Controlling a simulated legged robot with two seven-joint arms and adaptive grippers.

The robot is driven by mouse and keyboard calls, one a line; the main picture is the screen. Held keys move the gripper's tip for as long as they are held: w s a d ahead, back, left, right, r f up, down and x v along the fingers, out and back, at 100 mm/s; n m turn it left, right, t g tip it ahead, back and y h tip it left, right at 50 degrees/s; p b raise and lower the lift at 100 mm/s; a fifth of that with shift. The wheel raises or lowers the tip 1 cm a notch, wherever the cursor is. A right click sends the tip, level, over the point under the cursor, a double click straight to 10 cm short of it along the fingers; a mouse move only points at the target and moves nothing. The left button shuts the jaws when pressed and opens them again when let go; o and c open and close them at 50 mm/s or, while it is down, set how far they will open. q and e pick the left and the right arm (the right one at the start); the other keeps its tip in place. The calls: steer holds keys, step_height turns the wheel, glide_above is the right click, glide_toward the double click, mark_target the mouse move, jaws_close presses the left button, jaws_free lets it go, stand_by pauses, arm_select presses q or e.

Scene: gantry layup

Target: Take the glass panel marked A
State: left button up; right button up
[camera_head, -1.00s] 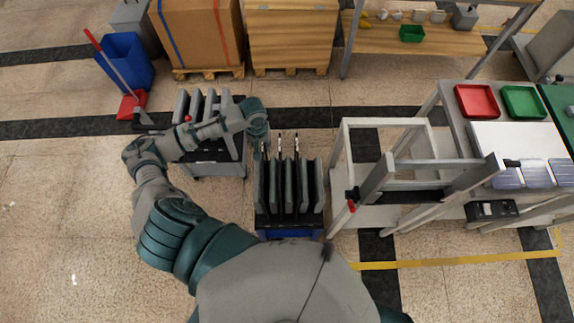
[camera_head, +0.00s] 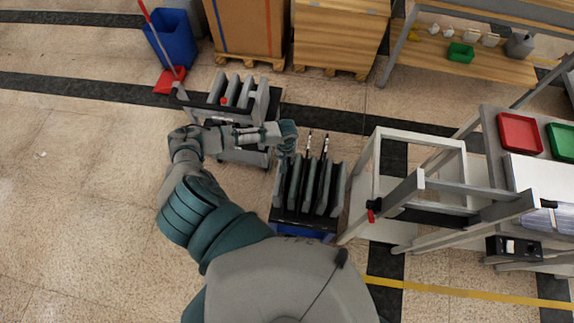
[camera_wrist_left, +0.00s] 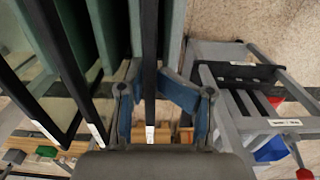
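A rack (camera_head: 305,217) stands on the floor in front of me, with grey-green dividers and several upright dark-framed panels (camera_head: 308,150). My left gripper (camera_head: 290,148) is at the rack's far left top corner. In the left wrist view, the left gripper (camera_wrist_left: 150,88) has its blue fingers apart, one on each side of a panel's dark edge (camera_wrist_left: 149,50). A small white label (camera_wrist_left: 150,134) sits on that edge; its letter is too small to read. Another dark-framed glass panel (camera_wrist_left: 75,100) is to the left, also labelled. My right gripper is out of view.
A grey cart with slots (camera_head: 240,98) stands just beyond my left forearm. A white-grey metal frame (camera_head: 420,138) stands close right of the rack, beside a bench with a red tray (camera_head: 519,132). A blue bin (camera_head: 172,40) and boxes are behind. Floor at left is clear.

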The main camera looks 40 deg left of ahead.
arm_select(q)
steer(key=shift+w+d+f, duration=0.1)
steer(key=shift+d+f, duration=0.2)
steer(key=shift+f, duration=0.2)
steer(key=shift+d+f, duration=0.25)
steer(key=shift+f, duration=0.25)
steer(key=c, duration=0.4)
jaws_close()
steer(key=shift+a, duration=0.1)
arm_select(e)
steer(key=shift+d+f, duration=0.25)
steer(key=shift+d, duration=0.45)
